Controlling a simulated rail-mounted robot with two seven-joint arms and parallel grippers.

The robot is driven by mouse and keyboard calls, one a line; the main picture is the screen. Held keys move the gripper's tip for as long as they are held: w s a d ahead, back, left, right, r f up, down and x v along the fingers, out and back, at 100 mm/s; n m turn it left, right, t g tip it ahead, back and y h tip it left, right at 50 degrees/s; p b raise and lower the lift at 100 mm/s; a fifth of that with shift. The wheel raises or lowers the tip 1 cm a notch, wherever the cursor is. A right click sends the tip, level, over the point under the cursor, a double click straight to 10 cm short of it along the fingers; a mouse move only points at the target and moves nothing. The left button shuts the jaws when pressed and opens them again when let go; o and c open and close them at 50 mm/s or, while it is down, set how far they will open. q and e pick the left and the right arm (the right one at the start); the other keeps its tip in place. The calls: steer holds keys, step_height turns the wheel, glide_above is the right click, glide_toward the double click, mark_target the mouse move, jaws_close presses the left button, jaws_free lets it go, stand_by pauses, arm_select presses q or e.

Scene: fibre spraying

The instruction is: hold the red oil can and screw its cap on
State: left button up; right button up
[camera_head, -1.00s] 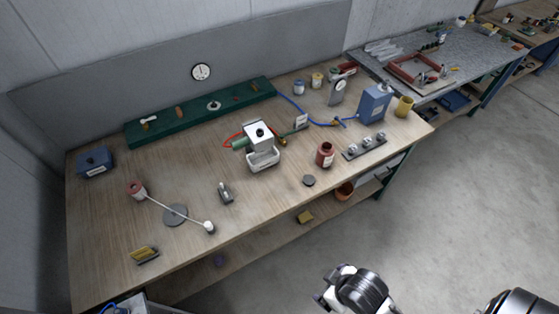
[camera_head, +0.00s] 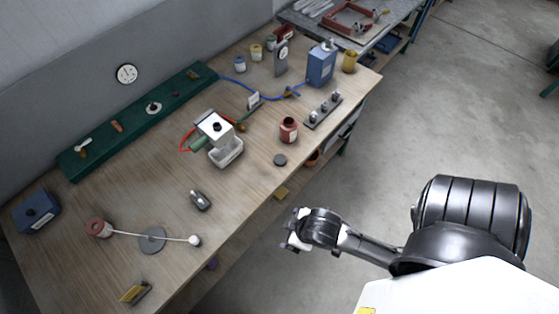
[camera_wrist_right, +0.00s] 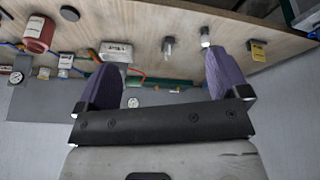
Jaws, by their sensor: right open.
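The red oil can (camera_head: 289,130) stands upright on the wooden bench near its front edge, with a pale label on its side. It also shows at the upper left of the right wrist view (camera_wrist_right: 38,35). A dark grey round cap (camera_head: 280,160) lies flat on the bench apart from the can, nearer the edge; it also shows in the wrist view (camera_wrist_right: 69,13). My right gripper (camera_head: 294,230) is in front of the bench, clear of can and cap. In the wrist view its two purple fingers (camera_wrist_right: 165,75) are spread with nothing between them. My left gripper is not in view.
A row of metal pieces on a dark strip (camera_head: 323,110) lies right of the can, with a blue canister (camera_head: 321,64) behind. A white device with a tray (camera_head: 226,150) stands left of the can. Open floor lies in front.

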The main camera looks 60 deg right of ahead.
steer(key=w+d+n+t+b, duration=0.3)
steer(key=w+n+t+b, duration=0.7)
steer(key=w, duration=1.1)
steer(key=w+a+f+n+g+y+b, duration=0.1)
steer(key=w+a+f+n+y+b, duration=0.15)
steer(key=n+y, duration=0.45)
steer(key=w+a+f+n+g+y+b, duration=0.1)
steer(key=w+f+n+y+b, duration=0.15)
steer(key=n+y, duration=0.5)
steer(key=w+d+f+n+g+h+b, duration=0.2)
steer(key=d+f+n+g+h+b, duration=0.4)
steer(key=d+f+n, duration=0.4)
steer(key=s+d+m+g+h+b, duration=0.1)
steer(key=s+d+g+h, duration=0.1)
steer(key=d, duration=0.9)
steer(key=s+d+m+g+h+b, duration=0.2)
steer(key=d+g+h, duration=0.2)
steer(key=d, duration=0.7)
steer(key=shift+s+d+f+g+h, duration=0.3)
steer(key=shift+d+f+h, duration=0.1)
steer(key=shift+h, duration=0.65)
